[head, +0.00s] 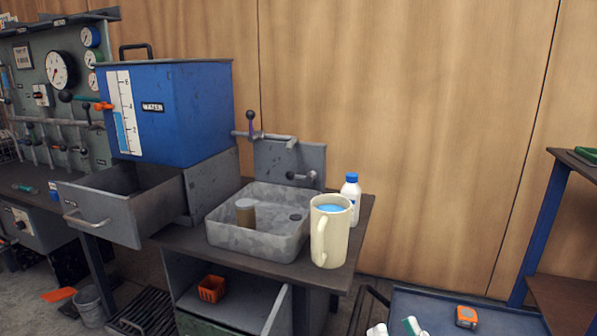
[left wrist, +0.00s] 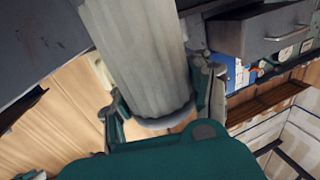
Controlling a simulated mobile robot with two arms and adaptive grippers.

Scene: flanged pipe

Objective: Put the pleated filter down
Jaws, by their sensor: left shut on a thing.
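The pleated filter (left wrist: 140,50) is a pale grey ribbed cylinder that fills the middle of the left wrist view. My left gripper (left wrist: 165,105) is shut around it, one finger on each side, near its rimmed lower end in that picture. Its other end runs out of the frame. My left gripper does not show in the head view. My right gripper (head: 396,328) shows only as pale and teal tips at the bottom edge of the head view, so its opening is unclear.
A tan cylinder (head: 246,212) stands in the grey sink (head: 222,238). A cream jug (head: 330,250) and a white bottle (head: 351,200) stand right of it. A blue tank (head: 190,115) is above an open drawer (head: 110,222). An orange device (head: 466,316) lies at lower right.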

